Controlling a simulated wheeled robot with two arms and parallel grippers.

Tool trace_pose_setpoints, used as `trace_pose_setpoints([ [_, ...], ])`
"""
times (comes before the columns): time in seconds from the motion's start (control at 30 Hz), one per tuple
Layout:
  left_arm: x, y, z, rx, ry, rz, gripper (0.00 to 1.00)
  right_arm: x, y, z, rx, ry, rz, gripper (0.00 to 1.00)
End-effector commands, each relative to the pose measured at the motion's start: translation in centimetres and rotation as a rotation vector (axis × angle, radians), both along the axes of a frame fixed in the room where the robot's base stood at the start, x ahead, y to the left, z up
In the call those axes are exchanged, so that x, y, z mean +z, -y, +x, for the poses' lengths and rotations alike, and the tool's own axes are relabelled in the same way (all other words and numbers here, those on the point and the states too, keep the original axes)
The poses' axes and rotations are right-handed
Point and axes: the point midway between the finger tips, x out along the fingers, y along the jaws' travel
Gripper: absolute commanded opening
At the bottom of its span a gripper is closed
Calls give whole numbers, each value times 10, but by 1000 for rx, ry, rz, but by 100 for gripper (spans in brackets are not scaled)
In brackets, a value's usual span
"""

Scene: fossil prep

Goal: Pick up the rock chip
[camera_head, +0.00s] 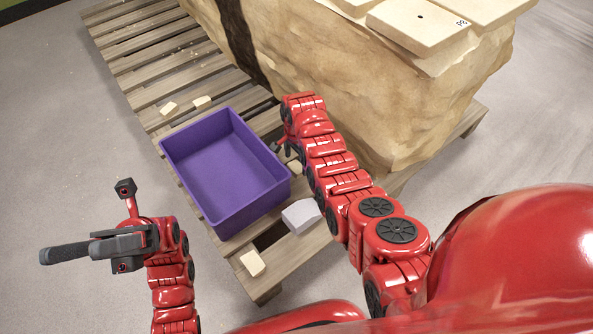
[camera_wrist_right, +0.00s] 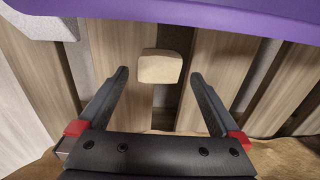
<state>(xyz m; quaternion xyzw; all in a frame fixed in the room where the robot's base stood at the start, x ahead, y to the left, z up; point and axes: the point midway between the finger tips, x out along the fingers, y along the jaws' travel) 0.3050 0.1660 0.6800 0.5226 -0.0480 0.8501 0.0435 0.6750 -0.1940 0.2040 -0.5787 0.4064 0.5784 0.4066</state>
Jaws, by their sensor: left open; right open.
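A small tan rock chip (camera_wrist_right: 160,67) lies on the wooden pallet slats in the right wrist view, centred ahead of my right gripper (camera_wrist_right: 160,80). The gripper's two dark fingers are spread apart with a clear gap, one to each side of the chip in the picture, and nothing is held. In the head view a tan chip (camera_head: 295,166) shows beside my right gripper (camera_head: 277,147), partly hidden by the arm, close to the purple bin's right side. My left gripper (camera_head: 60,252) is off to the left of the pallet, away from the chips, and holds nothing.
An empty purple bin (camera_head: 265,200) stands on the pallet (camera_head: 135,62); its wall (camera_wrist_right: 230,12) crosses the top of the wrist view. A pale grey block (camera_head: 301,215) and other chips (camera_head: 252,263) (camera_head: 168,108) (camera_head: 202,101) lie around it. A large rock block (camera_head: 400,115) rises behind.

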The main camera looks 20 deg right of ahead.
Motion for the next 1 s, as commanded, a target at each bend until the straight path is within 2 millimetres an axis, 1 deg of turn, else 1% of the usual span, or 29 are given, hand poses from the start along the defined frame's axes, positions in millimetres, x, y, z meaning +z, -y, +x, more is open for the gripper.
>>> trace_pose_setpoints([
  [0.03, 5, -5, -9, -21, 60, -31, 50, -6, 0, 0, 0, 0, 0, 100],
  [0.2, 20, -25, -41, -96, 247, -141, 50, -17, 1, -1, 0, -2, 0, 100],
  [0.3, 23, -36, -57, -138, 340, -195, 50, -23, 1, -1, 0, -2, 0, 100],
  [0.4, 24, -45, -68, -170, 405, -232, 50, -27, 1, -1, 0, -2, -1, 100],
  [0.5, 25, -49, -73, -186, 434, -250, 50, -28, 0, -1, 0, -1, 0, 100],
  [0.73, 25, -50, -73, -188, 437, -254, 50, -28, 0, -1, 0, -1, 0, 100],
  [0.77, 25, -50, -73, -188, 437, -254, 50, -28, 0, -1, 0, -1, 0, 96],
  [0.8, 25, -50, -73, -188, 437, -254, 50, -28, 0, 0, 0, 0, 0, 89],
  [0.87, 25, -50, -73, -188, 437, -254, 50, -28, 0, -1, 0, -1, 0, 78],
  [1.0, 25, -50, -73, -188, 436, -253, 50, -27, 0, -1, 0, -1, 0, 53],
])
